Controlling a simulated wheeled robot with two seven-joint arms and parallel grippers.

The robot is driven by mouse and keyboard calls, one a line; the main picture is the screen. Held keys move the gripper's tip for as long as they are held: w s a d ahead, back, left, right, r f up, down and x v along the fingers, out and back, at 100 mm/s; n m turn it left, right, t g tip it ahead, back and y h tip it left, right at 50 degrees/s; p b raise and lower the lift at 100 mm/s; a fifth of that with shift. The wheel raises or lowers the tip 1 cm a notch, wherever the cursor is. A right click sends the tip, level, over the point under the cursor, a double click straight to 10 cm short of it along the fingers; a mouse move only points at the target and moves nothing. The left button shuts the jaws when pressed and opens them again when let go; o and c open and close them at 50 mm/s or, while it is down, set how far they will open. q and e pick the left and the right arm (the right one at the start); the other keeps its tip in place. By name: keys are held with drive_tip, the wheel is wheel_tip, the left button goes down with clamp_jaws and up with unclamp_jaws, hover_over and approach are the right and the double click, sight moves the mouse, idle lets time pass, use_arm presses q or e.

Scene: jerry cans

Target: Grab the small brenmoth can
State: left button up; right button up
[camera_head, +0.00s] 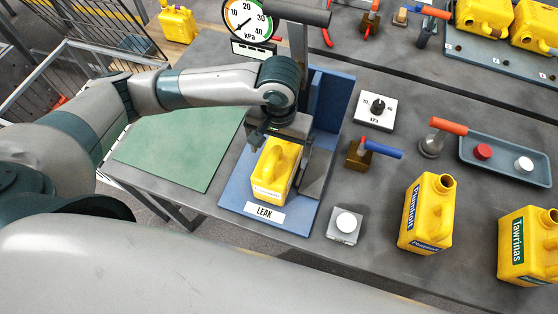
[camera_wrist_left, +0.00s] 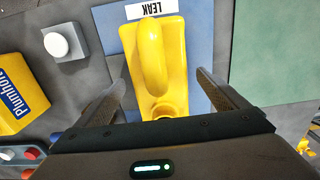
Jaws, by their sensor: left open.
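A small yellow jerry can (camera_head: 274,172) stands on the blue LEAK stand (camera_head: 232,193); its front label is too small to read. My left gripper (camera_head: 284,135) is above this can, pointing down. In the left wrist view, the can's handle and open neck (camera_wrist_left: 158,60) lie between the two parted fingers (camera_wrist_left: 160,88), one on each side, with gaps showing. No label reading brenmoth is legible in either view. My right gripper is not in view.
Yellow cans labelled Plumholt (camera_head: 427,215) and Tawrinas (camera_head: 530,245) stand to the right. The green mat (camera_head: 180,150) is bare.

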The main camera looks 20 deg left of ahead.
use_arm(q)
drive_tip(key=shift+f, duration=0.75)
drive_tip(key=c, duration=1.5)
drive_tip(key=shift+c, duration=0.2)
drive_tip(key=shift+r, duration=0.1)
